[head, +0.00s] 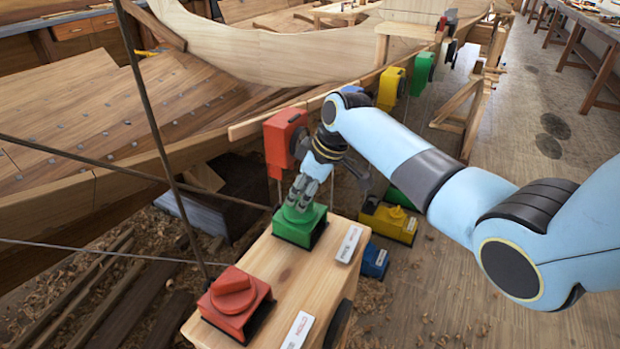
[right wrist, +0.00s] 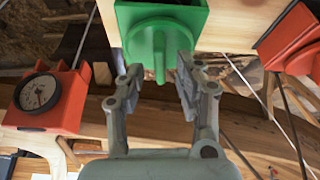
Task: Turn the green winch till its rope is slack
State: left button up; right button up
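The green winch (head: 290,235) sits on a wooden block (head: 270,275), its knob largely hidden by my right gripper (head: 303,194) in the head view. A rope runs straight from the left edge to this winch. In the right wrist view the green winch (right wrist: 185,14) shows its round knob with a raised grip bar. The two fingers of my right gripper (right wrist: 160,75) stand open on either side of the knob, with gaps beside the bar. My left gripper is not in view.
A red winch (head: 240,305) stands on the block's near end. A red box (head: 280,140) is on the hull rail beyond; its gauge (right wrist: 38,92) shows in the right wrist view. Yellow (head: 388,222) and blue (head: 374,260) boxes sit low to the right. Ropes cross at left.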

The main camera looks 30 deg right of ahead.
jog(key=v, duration=1.1)
jog(key=shift+r, duration=0.1)
